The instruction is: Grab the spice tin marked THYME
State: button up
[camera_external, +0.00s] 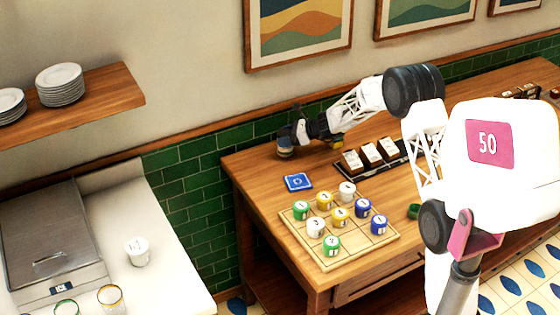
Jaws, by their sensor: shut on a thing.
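My gripper (287,141) is at the back left corner of the wooden table, near the green tile wall. It is shut on a small round tin (285,153), which shows just below the fingers. The tin is small in the picture and partly covered by the fingers. No THYME marking can be read on it. I cannot tell whether the tin touches the table top.
A wooden grid board (333,263) holds several green, yellow, white and blue lettered cups. A blue square (298,182) lies behind it. A black tray (374,174) with white-topped dark blocks stands to the right of my gripper. Bare table (255,175) lies at the left.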

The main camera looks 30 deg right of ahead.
notch_tip(320, 180, up, 2)
jog(key=shift+r, duration=0.2)
jog(key=s+r, duration=0.1)
jog(key=s, duration=1.5)
jog(key=shift+a, duration=0.15)
